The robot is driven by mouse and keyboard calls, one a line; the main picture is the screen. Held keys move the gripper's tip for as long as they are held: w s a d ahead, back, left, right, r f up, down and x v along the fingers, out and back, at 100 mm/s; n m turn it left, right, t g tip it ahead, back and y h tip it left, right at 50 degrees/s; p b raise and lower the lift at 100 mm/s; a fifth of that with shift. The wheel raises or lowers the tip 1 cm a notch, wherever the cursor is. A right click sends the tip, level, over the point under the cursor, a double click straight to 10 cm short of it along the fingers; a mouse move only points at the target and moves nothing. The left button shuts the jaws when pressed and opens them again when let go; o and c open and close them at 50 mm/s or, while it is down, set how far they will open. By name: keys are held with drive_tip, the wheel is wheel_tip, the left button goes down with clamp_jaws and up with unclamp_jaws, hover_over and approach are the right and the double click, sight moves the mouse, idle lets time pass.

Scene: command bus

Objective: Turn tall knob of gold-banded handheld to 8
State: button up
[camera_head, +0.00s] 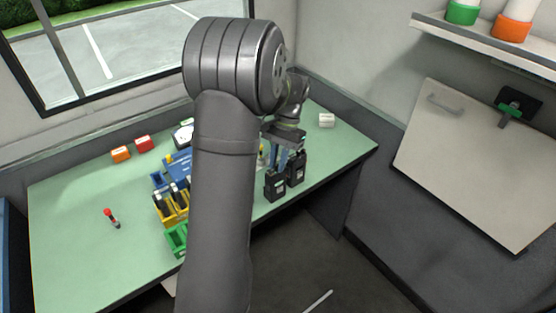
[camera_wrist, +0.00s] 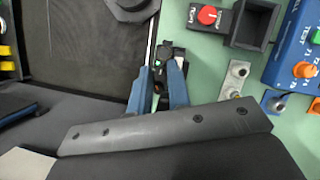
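Two black handhelds stand near the right front edge of the green table in the head view, a nearer one (camera_head: 274,187) and one behind it (camera_head: 296,172). My gripper (camera_head: 282,159) points down just above them, its blue fingers partly hidden by my arm. In the wrist view the two blue fingers (camera_wrist: 159,72) are spread on either side of the top of a black handheld (camera_wrist: 170,54), which shows a small green spot. I cannot tell whether they touch a knob. No gold band or dial number can be made out.
In the head view yellow (camera_head: 169,209) and green (camera_head: 177,239) bins stand left of my arm. The left tabletop is mostly clear.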

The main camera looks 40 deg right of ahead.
clamp_jaws()
drive_tip(key=shift+m, duration=0.3)
drive_tip(key=m+t, duration=0.1)
drive_tip(key=m, duration=0.1)
drive_tip(key=m+t, duration=0.1)
drive_tip(key=m, duration=0.1)
drive_tip(key=shift+s+m+y, duration=0.15)
drive_tip(key=shift+m+y, duration=0.15)
drive_tip(key=m+t, duration=0.1)
drive_tip(key=m, duration=0.2)
drive_tip(key=m+t, duration=0.1)
drive_tip(key=m, duration=0.2)
drive_tip(key=shift+s+t+h, duration=0.15)
drive_tip(key=shift+t+h, duration=0.15)
drive_tip(key=shift+h, duration=0.1)
drive_tip(key=shift+m, duration=0.4)
drive_tip(key=shift+o, duration=2.4)
unclamp_jaws()
